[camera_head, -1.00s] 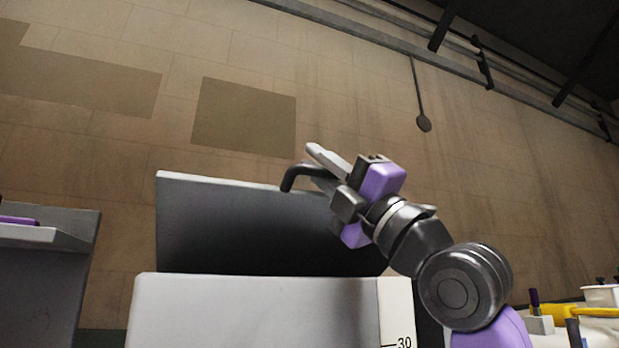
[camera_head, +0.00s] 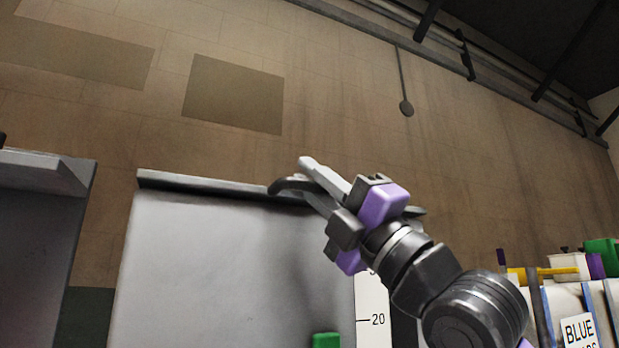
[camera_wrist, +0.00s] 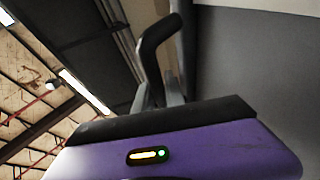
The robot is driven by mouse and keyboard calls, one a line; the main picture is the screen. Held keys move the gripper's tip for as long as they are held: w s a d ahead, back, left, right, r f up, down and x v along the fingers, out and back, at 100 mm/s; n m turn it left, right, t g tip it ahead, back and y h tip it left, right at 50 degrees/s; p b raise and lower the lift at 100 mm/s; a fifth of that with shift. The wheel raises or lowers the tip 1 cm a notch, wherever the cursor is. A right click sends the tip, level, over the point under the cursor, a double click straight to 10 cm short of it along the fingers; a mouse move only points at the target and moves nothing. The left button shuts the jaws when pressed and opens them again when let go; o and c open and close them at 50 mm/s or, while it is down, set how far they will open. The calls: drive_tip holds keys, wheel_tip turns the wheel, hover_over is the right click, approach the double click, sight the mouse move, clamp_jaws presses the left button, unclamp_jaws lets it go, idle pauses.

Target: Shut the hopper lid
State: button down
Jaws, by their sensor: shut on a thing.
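The hopper (camera_head: 230,265) is a large pale grey box filling the lower middle of the head view. Its lid (camera_head: 205,184) shows as a thin dark edge along the hopper's top, nearly level. I cannot tell whether a small gap remains under it. A dark bent handle (camera_head: 283,185) sits at the lid's right part. My gripper (camera_head: 308,178) is shut on this handle, reaching in from the right. In the wrist view the handle (camera_wrist: 157,42) rises between the grey fingers, and a large grey surface fills the right side.
A grey open-topped unit (camera_head: 45,180) stands at the left, with a gap beside the hopper. A white scale strip (camera_head: 371,315) marked 20 runs down the hopper's right side. A green piece (camera_head: 325,340) shows low on its front.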

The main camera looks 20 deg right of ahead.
drive_tip(key=shift+s+r+y, duration=0.3)
drive_tip(key=shift+s, duration=0.3)
drive_tip(key=c, duration=1.4)
unclamp_jaws()
drive_tip(key=shift+s, duration=0.1)
drive_tip(key=shift+f, duration=0.2)
drive_tip(key=shift+s+d+f, duration=0.15)
drive_tip(key=s+d, duration=0.6)
drive_tip(key=s, duration=0.4)
drive_tip(key=shift+s+d+f, duration=0.15)
drive_tip(key=shift+d, duration=0.15)
